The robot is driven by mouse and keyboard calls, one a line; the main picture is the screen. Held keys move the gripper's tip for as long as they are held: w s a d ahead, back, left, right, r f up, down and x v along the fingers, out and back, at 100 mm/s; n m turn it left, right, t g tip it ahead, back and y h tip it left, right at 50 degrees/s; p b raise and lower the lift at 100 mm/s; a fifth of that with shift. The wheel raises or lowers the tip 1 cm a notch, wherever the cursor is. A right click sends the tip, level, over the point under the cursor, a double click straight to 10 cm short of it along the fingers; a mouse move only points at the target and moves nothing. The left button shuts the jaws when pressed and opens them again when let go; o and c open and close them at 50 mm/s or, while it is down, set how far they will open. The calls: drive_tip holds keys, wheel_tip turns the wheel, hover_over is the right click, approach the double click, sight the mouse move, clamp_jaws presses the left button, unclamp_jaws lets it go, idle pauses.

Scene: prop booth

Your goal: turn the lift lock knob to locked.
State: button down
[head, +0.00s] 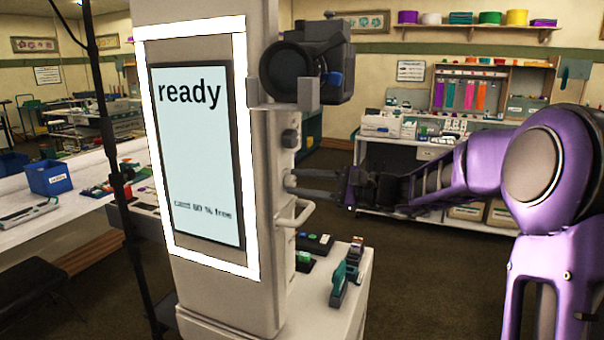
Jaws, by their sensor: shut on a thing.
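A tall pale booth column (268,290) stands in the middle of the head view, its lit screen (196,150) reading "ready". On the column's right side a small grey knob (291,181), which looks like the lift lock knob, sits at the tips of my gripper (300,183). My gripper comes in level from the right with its fingers shut on this knob. The fingers partly cover the knob, so its marking and its turned position cannot be read. A second, darker knob (290,138) is on the same side, above my gripper.
A camera (308,65) juts from the column above my gripper. A pale handle (296,214) sticks out just below it. A low ledge (318,312) holds a teal-and-black tool (340,285). The floor (425,270) right of the column is clear.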

drive_tip(key=shift+m+p, duration=0.3)
drive_tip(key=shift+m, duration=0.2)
drive_tip(key=c, duration=0.5)
unclamp_jaws()
drive_tip(key=shift+d, duration=0.15)
drive_tip(key=v, duration=1.7)
drive_tip(key=shift+d+b, duration=0.1)
drive_tip(key=shift+b, duration=0.2)
drive_tip(key=shift+f, duration=0.1)
